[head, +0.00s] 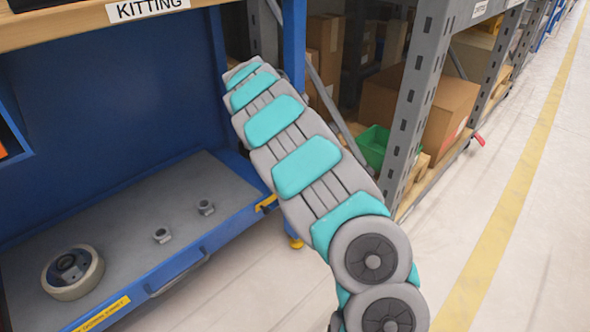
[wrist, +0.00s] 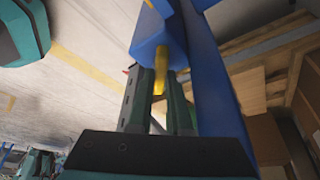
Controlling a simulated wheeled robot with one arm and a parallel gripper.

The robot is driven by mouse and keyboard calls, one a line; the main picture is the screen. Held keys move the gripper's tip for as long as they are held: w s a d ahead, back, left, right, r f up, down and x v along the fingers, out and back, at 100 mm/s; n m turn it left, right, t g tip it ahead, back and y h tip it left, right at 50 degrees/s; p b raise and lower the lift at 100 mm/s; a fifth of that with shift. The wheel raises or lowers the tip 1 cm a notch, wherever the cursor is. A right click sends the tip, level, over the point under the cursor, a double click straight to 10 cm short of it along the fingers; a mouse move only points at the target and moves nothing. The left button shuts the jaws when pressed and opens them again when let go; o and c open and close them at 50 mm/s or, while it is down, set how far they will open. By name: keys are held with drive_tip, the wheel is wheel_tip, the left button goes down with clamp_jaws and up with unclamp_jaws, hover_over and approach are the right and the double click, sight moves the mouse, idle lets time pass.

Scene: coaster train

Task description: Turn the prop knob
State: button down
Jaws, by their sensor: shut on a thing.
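The prop knob (wrist: 160,72) looks like a narrow yellow bar sticking out of a blue block (wrist: 157,42) in the wrist view. My gripper (wrist: 156,80) has its two dark green fingers on either side of the yellow bar and is shut on it. The fingers partly cover the knob, so its full shape and turn angle cannot be told. In the head view my teal and grey arm reaches up beside the blue workbench upright, and my gripper is hidden there.
The blue KITTING bench has a grey lower shelf (head: 130,215) holding a round wheel (head: 73,272) and two nuts (head: 162,235). A grey rack (head: 418,95) with cardboard boxes (head: 449,115) and a green bin (head: 373,147) stands right of my arm. The aisle floor at right is clear.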

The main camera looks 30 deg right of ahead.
drive_tip(key=shift+m, duration=0.3)
drive_tip(key=c, duration=0.8)
unclamp_jaws()
drive_tip(key=shift+c, duration=0.2)
drive_tip(key=v, duration=0.7)
drive_tip(key=shift+r+p, duration=0.3)
drive_tip(key=shift+p, duration=0.15)
drive_tip(key=shift+w+a, duration=0.1)
